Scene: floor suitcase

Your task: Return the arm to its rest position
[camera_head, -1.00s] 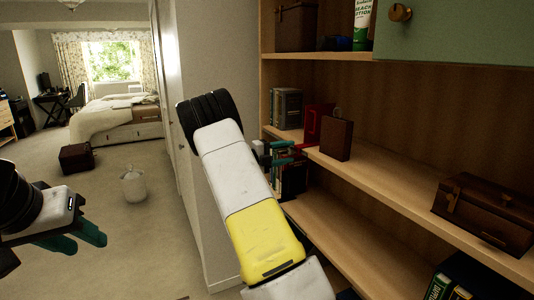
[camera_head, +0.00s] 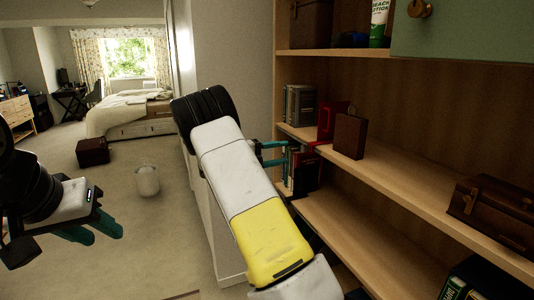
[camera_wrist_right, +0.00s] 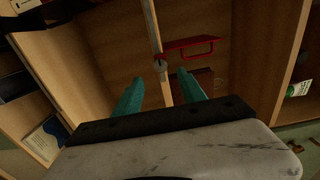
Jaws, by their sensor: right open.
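My right arm reaches up from the bottom of the head view, with a yellow and white forearm. My right gripper (camera_head: 272,152) has teal fingers beside the shelf's edge, partly hidden behind the arm. In the right wrist view the right gripper (camera_wrist_right: 160,95) is open, its two fingers apart with nothing between them. My left gripper (camera_head: 97,228) is at the lower left of the head view over the floor. Its teal fingers are seen side-on, so I cannot tell how far apart they are.
The wooden bookshelf (camera_head: 395,185) fills the right side. Books (camera_head: 299,105), a red item (camera_head: 328,122), a brown box (camera_head: 350,136) and a brown case (camera_head: 495,210) stand on its middle shelf. A suitcase (camera_head: 92,151) and a white container (camera_head: 147,180) are on the open floor.

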